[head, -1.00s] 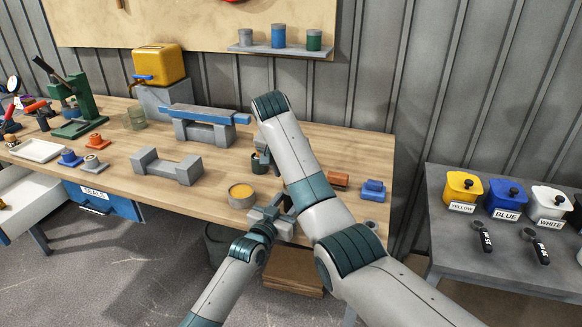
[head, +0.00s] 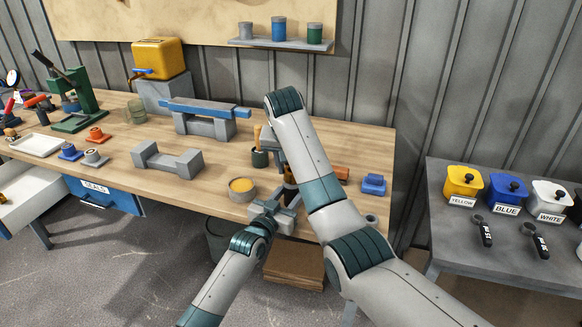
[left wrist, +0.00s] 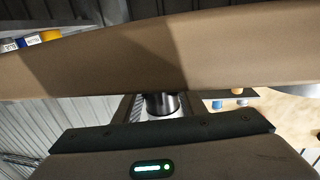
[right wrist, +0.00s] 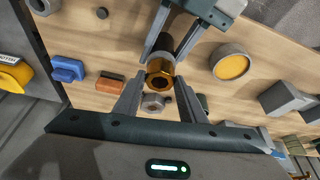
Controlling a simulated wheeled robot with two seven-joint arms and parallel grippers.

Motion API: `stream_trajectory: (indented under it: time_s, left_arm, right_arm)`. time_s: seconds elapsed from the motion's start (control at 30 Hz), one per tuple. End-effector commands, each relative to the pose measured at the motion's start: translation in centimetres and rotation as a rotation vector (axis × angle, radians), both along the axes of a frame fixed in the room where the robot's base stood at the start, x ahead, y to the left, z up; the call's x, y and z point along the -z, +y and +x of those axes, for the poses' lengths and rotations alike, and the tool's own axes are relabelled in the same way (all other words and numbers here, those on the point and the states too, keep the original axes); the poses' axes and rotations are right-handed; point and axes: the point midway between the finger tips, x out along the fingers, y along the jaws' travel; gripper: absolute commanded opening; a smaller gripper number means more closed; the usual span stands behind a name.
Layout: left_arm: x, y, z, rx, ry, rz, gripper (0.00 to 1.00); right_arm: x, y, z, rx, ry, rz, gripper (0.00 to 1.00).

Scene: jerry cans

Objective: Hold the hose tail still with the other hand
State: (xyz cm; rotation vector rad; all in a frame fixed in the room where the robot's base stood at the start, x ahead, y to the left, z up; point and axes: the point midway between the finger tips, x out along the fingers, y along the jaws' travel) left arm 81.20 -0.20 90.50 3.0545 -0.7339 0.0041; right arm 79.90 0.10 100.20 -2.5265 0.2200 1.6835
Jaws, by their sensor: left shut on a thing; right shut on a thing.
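My left gripper (head: 272,208) is above the front edge of the workbench, shut on a dark cylindrical part, likely the hose tail, which shows between its fingers in the left wrist view (left wrist: 162,104). My right gripper (right wrist: 158,92) is shut on a brass hex fitting (right wrist: 160,79) with a dark hole in its end. The left gripper's fingers (right wrist: 175,38) come in from the top of the right wrist view, close against the brass fitting. In the head view my right arm partly hides this spot. I cannot tell how far the parts are joined.
A cup of yellow stuff (head: 242,187) stands left of the grippers, with a dark pot (head: 259,158) behind. An orange-brown block (head: 341,172) and a blue block (head: 374,184) are to the right. A grey cradle (head: 166,160) stands further left.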

Motion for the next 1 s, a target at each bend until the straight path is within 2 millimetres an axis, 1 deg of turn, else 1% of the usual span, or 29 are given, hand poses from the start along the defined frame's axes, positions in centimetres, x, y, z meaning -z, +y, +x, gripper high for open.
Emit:
stream_trajectory:
  time_s: [0.03,0.5,1.0]
  left_arm:
    - [0.6,0.2,0.0,-0.002,0.009,0.004,0.10]
    - [0.6,0.2,0.0,-0.002,0.010,0.005,0.10]
    - [0.6,0.2,0.0,-0.002,0.010,0.005,0.10]
  right_arm:
    - [-0.1,-0.2,0.0,0.003,0.001,-0.003,0.16]
    - [-0.9,-0.1,0.0,0.003,-0.001,-0.001,0.16]
    - [-1.1,0.0,0.0,0.002,-0.002,0.000,0.16]
